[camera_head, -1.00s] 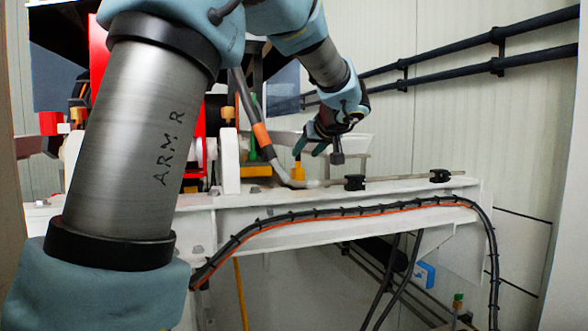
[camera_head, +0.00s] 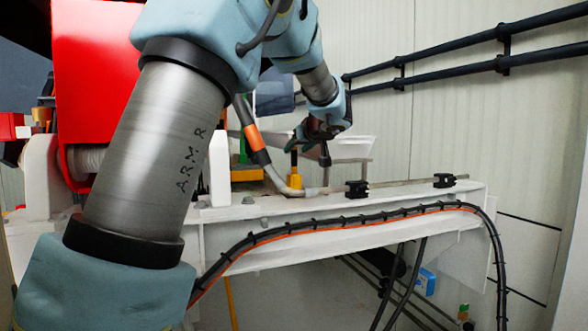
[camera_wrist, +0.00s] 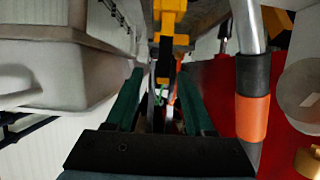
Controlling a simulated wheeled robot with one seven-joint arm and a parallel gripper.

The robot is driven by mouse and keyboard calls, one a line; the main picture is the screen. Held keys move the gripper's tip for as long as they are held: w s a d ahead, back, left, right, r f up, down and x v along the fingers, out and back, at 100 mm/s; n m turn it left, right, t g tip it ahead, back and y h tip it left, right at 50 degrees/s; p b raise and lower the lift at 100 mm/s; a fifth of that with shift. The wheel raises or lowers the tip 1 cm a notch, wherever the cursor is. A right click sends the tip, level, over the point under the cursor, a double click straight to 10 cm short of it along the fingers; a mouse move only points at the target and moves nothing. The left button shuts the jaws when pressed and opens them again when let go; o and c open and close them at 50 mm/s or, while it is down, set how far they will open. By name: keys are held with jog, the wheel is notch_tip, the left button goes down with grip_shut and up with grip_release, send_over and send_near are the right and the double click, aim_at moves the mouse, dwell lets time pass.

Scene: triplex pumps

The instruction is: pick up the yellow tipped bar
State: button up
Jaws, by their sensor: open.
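In the wrist view, a dark bar (camera_wrist: 165,52) with yellow parts lies ahead of my gripper, in line with the gap between its fingers. It carries a yellow bracket-like piece (camera_wrist: 171,18) above and a small yellow part lower down. In the head view, a dark upright bar with a yellow lower piece (camera_head: 294,183) stands on the white beam, just below my gripper (camera_head: 296,145). My gripper shows in the wrist view (camera_wrist: 158,80) as two green fingers, open, with the bar's near end around the gap. Whether they touch it I cannot tell.
A grey pipe with an orange band (camera_wrist: 252,118) runs close to the right of the fingers. A red panel (camera_wrist: 218,95) lies behind it. A pale trough-like part (camera_wrist: 70,70) is at the left. The white beam (camera_head: 330,235) carries black clamps and cables.

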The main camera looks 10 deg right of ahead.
jog(key=p+x, duration=0.2)
jog(key=x, duration=0.3)
jog(key=shift+a, duration=0.2)
grip_shut()
dwell(1.2)
